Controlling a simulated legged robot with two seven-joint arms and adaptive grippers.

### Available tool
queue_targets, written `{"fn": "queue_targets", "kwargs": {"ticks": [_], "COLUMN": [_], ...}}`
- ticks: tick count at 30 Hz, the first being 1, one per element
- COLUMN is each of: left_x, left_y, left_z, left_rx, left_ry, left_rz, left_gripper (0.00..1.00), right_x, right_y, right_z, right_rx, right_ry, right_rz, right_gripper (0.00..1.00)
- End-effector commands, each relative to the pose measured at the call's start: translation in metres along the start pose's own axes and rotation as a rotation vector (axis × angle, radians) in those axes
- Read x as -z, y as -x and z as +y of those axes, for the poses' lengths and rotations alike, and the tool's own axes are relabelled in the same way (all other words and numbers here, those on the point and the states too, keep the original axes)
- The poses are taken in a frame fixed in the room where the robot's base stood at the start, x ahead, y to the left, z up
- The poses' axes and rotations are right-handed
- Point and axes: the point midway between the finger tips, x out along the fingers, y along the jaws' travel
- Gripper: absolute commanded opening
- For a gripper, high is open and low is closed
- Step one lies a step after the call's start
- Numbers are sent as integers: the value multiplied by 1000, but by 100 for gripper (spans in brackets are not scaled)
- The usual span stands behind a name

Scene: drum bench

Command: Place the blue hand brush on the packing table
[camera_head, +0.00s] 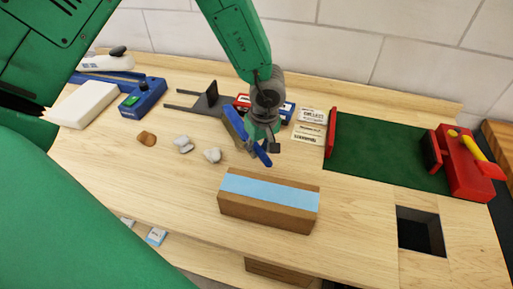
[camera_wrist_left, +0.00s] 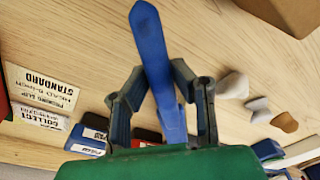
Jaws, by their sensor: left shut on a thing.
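The blue hand brush (camera_head: 236,123) is held in my left gripper (camera_head: 261,140), above the middle of the light wooden table (camera_head: 130,180). In the left wrist view the blue brush (camera_wrist_left: 152,45) stands between the two fingers, its long rounded end pointing away from the palm. The left gripper (camera_wrist_left: 157,82) is shut on it. The brush is tilted and appears clear of the tabletop. Its bristles cannot be made out. My right gripper is not in view.
A brown box with a blue top strip (camera_head: 268,187) stands in front of the gripper. Several small stones (camera_head: 183,144) lie left. White label cards (camera_head: 309,124) lie right, beside a green mat (camera_head: 380,150) with red ends. A square opening (camera_head: 420,232) is at front right.

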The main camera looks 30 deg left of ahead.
Motion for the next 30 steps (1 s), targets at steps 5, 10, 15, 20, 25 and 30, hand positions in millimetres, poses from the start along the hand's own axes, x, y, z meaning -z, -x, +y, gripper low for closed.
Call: {"fn": "queue_targets", "kwargs": {"ticks": [5, 10, 15, 20, 25, 30], "left_x": [-4, -2, -2, -4, -6, -3], "left_y": [-4, -5, 2, 27, 67, 100], "left_z": [-4, -6, -4, -2, -2, -3], "left_rx": [0, -3, -4, -7, -8, -8], "left_ry": [-3, -3, -5, -3, -4, -4], "left_rz": [-16, -19, -16, -17, -14, -17], "left_gripper": [40, 40, 40, 40, 40, 40], "right_x": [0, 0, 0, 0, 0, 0], "right_y": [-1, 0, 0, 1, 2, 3], "right_z": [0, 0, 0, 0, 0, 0], "right_rx": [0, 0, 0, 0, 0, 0], "right_ry": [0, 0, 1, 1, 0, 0], "right_rz": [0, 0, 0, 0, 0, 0], "right_gripper": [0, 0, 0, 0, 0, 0]}}
